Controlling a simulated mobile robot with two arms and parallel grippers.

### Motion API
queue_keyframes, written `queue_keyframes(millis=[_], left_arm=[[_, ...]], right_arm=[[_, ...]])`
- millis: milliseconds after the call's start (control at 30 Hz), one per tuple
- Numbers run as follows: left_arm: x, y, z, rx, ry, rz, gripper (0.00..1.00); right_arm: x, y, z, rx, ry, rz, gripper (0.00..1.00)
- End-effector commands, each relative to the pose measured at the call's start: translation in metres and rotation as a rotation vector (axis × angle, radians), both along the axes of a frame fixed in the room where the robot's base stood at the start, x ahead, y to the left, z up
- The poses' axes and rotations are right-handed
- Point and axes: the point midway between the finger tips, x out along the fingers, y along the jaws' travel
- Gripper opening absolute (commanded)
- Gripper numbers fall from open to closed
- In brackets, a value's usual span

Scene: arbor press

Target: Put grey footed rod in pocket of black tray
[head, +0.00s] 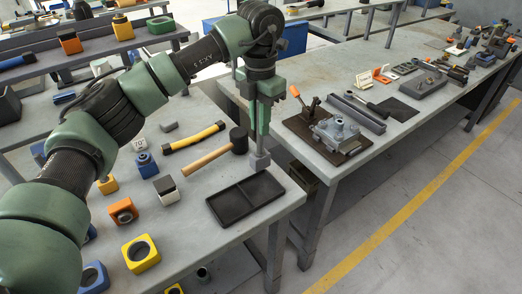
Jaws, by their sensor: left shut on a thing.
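The black tray (232,205) lies flat near the front right corner of the near bench. It is shallow and has a divider between its pockets. My left gripper (259,140) points down above the far right edge of the tray. It is shut on the grey footed rod (260,160), whose blocky foot shows lowest, at the tray's far corner. Much of the rod is hidden by the gripper. I cannot tell whether the foot touches the tray or bench. My right gripper is not in view.
A black-headed mallet (208,157) and a yellow-black tool (194,137) lie behind the tray. Coloured blocks, including a yellow one (141,254), stand to its left. A second bench with an arbor press (336,133) stands to the right across a gap.

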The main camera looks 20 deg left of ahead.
Motion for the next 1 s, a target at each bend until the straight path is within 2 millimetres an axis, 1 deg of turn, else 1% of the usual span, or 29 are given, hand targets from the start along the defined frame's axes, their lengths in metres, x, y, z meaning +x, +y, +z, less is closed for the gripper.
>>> queue_keyframes(millis=[33,100,233,533,700,800,1000], left_arm=[[-0.001,0.0,-0.008,-0.002,0.001,-0.001,0.0],[0.0,0.0,-0.022,-0.002,0.0,-0.001,0.0],[0.0,0.0,-0.042,-0.001,-0.002,0.0,0.0],[0.0,0.0,-0.063,-0.002,-0.004,0.0,0.0],[0.0,-0.001,-0.086,-0.001,0.0,0.0,0.0],[0.0,-0.001,-0.095,-0.003,-0.003,-0.002,0.0],[0.001,-0.001,-0.096,-0.002,-0.004,-0.002,0.0]], right_arm=[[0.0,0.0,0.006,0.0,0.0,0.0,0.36],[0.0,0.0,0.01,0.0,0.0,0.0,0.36],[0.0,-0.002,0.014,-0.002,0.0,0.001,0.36],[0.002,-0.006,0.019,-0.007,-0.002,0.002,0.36],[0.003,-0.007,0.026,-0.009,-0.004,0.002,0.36],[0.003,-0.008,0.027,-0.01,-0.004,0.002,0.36],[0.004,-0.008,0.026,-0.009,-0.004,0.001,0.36]])
